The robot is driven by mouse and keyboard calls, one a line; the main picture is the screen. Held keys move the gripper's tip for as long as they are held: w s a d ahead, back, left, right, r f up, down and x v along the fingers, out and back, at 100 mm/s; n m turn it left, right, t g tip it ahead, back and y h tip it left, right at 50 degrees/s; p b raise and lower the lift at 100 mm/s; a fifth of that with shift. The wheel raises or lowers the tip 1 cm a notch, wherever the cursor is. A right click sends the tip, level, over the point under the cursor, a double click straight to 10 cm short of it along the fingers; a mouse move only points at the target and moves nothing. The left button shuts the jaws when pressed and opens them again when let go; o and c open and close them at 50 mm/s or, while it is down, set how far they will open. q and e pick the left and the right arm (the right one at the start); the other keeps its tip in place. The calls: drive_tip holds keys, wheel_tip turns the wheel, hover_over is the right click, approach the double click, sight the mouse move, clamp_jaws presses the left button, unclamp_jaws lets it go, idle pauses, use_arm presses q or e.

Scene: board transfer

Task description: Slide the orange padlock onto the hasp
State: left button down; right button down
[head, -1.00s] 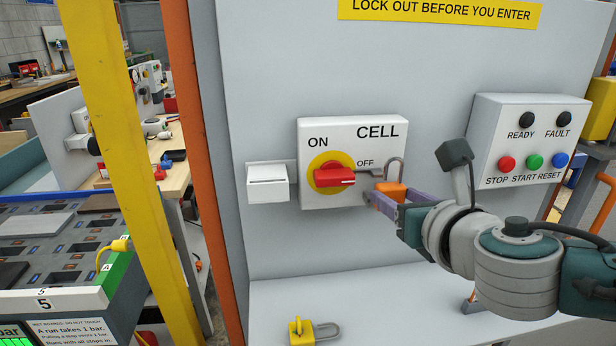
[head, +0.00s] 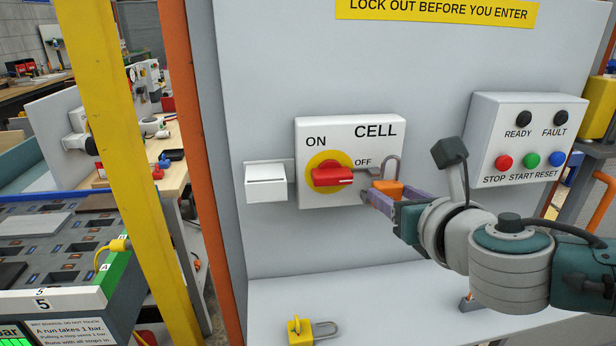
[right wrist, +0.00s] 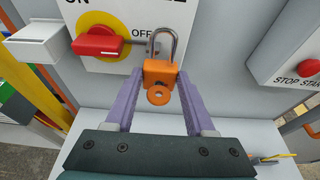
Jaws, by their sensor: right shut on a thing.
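The orange padlock (head: 388,188) is upright with its steel shackle up, at the right edge of the CELL switch box (head: 322,194). My right gripper (head: 378,194) is shut on its body; in the right wrist view the padlock (right wrist: 160,74) sits between the purple fingers (right wrist: 158,90). The hasp (head: 371,171) is a small grey tab at the box's right side, beside the shackle. I cannot tell whether the shackle is through it. The red switch handle (head: 334,176) lies horizontal, its white mark toward OFF. My left gripper is not in view.
A yellow padlock (head: 298,331) lies on the ledge (head: 385,310) below. A white box (head: 266,182) is left of the switch, and a button panel (head: 527,141) is to the right. A yellow post (head: 128,150) stands at the left. The panel below the switch is clear.

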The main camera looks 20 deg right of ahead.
drive_tip(key=shift+w+d, duration=0.25)
drive_tip(key=shift+w, duration=0.7)
drive_tip(key=shift+c, duration=0.8)
unclamp_jaws()
drive_tip(key=v, duration=1)
